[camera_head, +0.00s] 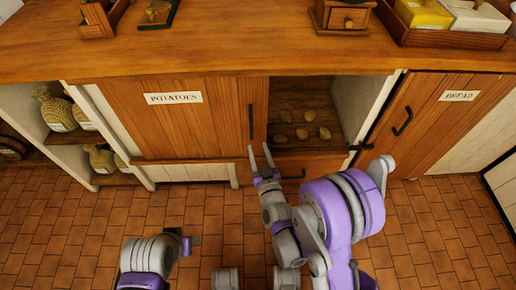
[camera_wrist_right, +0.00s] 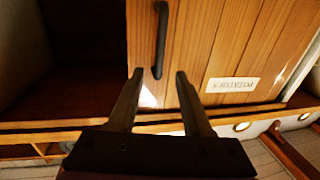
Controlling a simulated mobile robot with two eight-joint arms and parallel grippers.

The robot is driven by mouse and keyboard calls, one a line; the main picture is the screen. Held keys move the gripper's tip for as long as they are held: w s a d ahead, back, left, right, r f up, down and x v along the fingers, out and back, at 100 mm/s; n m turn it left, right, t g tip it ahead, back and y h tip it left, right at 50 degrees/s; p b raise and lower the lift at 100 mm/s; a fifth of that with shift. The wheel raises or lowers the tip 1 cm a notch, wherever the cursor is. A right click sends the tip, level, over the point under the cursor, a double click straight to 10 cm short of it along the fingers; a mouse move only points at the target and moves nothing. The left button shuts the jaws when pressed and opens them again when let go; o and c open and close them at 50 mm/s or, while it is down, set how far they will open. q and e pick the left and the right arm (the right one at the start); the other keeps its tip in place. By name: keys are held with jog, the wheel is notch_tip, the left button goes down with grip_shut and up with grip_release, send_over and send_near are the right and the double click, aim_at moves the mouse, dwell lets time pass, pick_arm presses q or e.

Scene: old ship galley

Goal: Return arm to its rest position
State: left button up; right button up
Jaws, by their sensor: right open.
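My right gripper (camera_head: 259,149) is open and empty in front of the cabinet, below the handle end of the potatoes door (camera_head: 185,120). In the right wrist view the spread fingers (camera_wrist_right: 159,74) point at that door (camera_wrist_right: 205,45), with its dark handle (camera_wrist_right: 160,40) beyond the gap between the tips. I cannot tell whether they touch the door. My left gripper (camera_head: 187,245) is low over the floor at the lower middle, seen nearly edge-on; its jaws cannot be made out.
Several potatoes (camera_head: 303,133) lie in the open compartment right of the potatoes door. The bread door (camera_head: 440,115) is further right. The wooden counter (camera_head: 230,50) overhangs the cabinet. The tiled floor (camera_head: 60,215) is clear at left.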

jog(key=shift+r, duration=0.1)
jog(key=s+d+r+m+g+h, duration=0.1)
jog(key=s+d+g, duration=0.35)
jog(key=s, duration=0.55)
jog(key=s+d+r+g+h, duration=0.1)
jog(key=s+d+r+g, duration=0.1)
jog(key=s+d+g, duration=0.5)
jog(key=s+d+r+m+g+h, duration=0.15)
jog(key=s+d, duration=0.25)
jog(key=s, duration=0.8)
pick_arm(q)
notch_tip(320, 180, up, 26)
jog(key=w+t+p, duration=0.1)
jog(key=p, duration=2.1)
jog(key=shift+f, duration=0.2)
pick_arm(e)
notch_tip(320, 180, up, 24)
jog(key=w, duration=0.1)
jog(key=shift+w+t, duration=0.4)
jog(key=shift+s+r, duration=0.1)
jog(key=shift+s, duration=0.05)
